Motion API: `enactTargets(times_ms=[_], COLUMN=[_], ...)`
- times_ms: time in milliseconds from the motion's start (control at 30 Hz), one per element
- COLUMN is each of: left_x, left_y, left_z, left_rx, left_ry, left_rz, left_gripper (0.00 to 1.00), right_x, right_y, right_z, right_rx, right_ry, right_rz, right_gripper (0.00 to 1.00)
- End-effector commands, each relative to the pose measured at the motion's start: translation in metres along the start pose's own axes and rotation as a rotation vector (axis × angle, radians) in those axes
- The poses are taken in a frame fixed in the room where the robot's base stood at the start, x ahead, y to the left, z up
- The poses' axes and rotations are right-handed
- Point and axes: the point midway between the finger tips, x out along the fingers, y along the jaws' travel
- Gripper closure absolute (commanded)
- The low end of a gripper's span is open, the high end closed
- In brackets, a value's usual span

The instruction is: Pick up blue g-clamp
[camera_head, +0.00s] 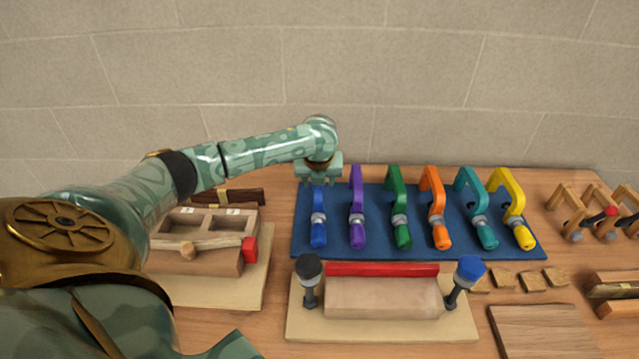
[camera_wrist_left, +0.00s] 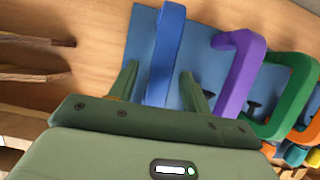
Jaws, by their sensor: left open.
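The blue g-clamp (camera_head: 319,229) is at the left end of a row of coloured clamps on the blue mat (camera_head: 370,252). Its upper part is partly hidden behind my left gripper (camera_head: 319,180) in the head view. In the left wrist view, the blue g-clamp (camera_wrist_left: 166,55) stands between the two green fingers of my left gripper (camera_wrist_left: 160,82). The fingers are open, one on each side of the clamp's bar, with visible gaps. The purple clamp (camera_wrist_left: 236,75) is just to the right of the right finger. My right gripper is not in view.
Green (camera_head: 397,205), orange, teal and yellow clamps stand further right on the mat. In front is a board (camera_head: 380,325) with a wooden block, a red strip and two knobbed posts. A wooden box with compartments (camera_head: 205,225) stands to the left.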

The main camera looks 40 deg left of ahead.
Motion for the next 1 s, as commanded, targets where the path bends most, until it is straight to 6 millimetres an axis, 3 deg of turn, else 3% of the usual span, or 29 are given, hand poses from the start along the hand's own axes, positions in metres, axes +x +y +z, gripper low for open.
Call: enactTargets(times_ms=[67, 300, 467, 500, 800, 1000], left_x=[0.009, 0.009, 0.009, 0.009, 0.006, -0.029], left_y=[0.000, 0.000, 0.000, 0.000, 0.000, 0.000], left_z=[-0.001, 0.000, 0.000, 0.000, 0.002, 0.017], left_rx=[0.000, 0.001, 0.001, 0.001, 0.000, -0.001], left_ry=[0.001, -0.001, -0.001, -0.001, -0.002, -0.006], left_rz=[0.000, -0.001, 0.000, 0.000, -0.001, -0.003], left_gripper=[0.52, 0.52, 0.94, 0.98, 0.97, 0.97], right_x=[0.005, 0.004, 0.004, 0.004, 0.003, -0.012], right_y=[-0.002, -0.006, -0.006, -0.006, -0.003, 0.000], right_z=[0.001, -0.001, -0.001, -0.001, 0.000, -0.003], right_rx=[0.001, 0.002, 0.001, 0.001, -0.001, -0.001], right_ry=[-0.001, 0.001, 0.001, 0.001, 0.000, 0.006], right_rz=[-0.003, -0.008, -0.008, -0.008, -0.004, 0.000], right_gripper=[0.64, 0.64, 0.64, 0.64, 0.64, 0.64])
